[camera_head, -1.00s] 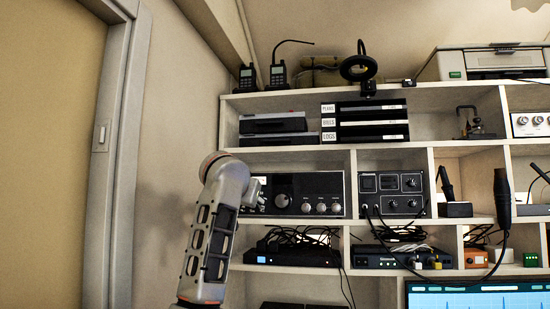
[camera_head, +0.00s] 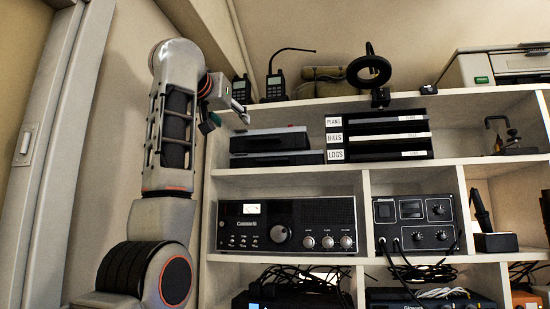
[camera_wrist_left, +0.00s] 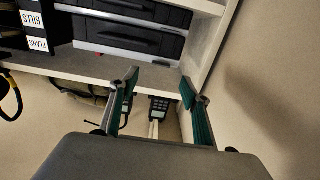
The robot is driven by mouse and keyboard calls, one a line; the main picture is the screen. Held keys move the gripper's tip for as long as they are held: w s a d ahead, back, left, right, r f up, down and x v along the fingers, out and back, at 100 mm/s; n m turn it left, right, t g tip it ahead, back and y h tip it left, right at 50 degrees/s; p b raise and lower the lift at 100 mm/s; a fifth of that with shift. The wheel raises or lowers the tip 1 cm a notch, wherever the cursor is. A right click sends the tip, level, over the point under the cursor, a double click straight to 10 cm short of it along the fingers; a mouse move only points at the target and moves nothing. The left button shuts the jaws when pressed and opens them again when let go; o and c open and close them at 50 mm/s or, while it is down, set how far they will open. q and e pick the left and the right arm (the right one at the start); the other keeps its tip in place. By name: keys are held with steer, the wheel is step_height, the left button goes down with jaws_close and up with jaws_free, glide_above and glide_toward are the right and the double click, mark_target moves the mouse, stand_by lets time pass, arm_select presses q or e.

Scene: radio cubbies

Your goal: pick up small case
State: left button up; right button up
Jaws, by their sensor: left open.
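Two dark grey cases lie stacked in the upper left cubby in the head view. The smaller upper case (camera_head: 262,143) rests on the wider lower case (camera_head: 272,159); I take the upper one to be the small case. My left gripper (camera_head: 231,117) is open and empty, up and left of the cases at the cubby's left edge, apart from them. The left wrist view looks upside down; there the upper case (camera_wrist_left: 125,36) lies beyond the open left gripper (camera_wrist_left: 160,82), with the lower case (camera_wrist_left: 150,10) past it. My right gripper is not in view.
Walkie-talkies (camera_head: 276,86) stand on the shelf top (camera_head: 330,103) close to my left gripper; one radio (camera_wrist_left: 160,106) shows between its fingers. Labelled trays (camera_head: 385,138) stand right of the cases. A silver-knobbed radio (camera_head: 287,225) sits below. The wall is at left.

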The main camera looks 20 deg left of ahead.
arm_select(q)
steer(key=p+x, duration=0.4)
steer(key=x, duration=0.3)
steer(key=shift+w+a, duration=0.15)
steer(key=shift+w, duration=0.1)
jaws_close()
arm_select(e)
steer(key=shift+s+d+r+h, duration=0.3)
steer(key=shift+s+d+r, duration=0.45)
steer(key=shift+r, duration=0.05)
